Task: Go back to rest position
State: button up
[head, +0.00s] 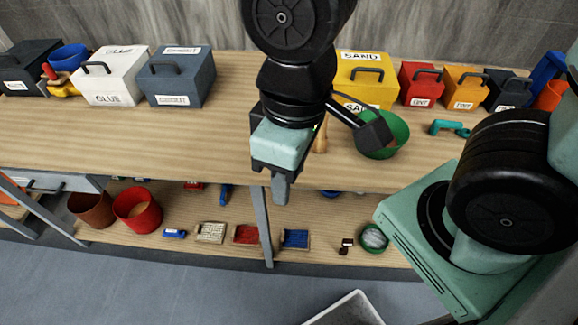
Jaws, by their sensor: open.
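My gripper (282,182) hangs in front of the wooden workbench (150,137), near the middle of its front edge. It points down, and only part of its fingers shows. Nothing can be seen held in it. My arm hides part of the bench top behind it. A green bowl (396,133) stands on the bench just to the right of my gripper, partly hidden by a black part of my arm. A light wooden object (320,139) stands between them, partly hidden.
A white GLUE box (110,88), a grey-blue cement box (178,90), a yellow SAND box (362,68) and a red box (420,90) line the bench's back. A teal tool (449,127) lies at right. The lower shelf holds a red bucket (137,212) and small trays. The bench's left front is clear.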

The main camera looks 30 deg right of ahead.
notch_tip(320, 180, down, 9)
jog(key=b, duration=0.9)
jog(key=shift+f, duration=0.2)
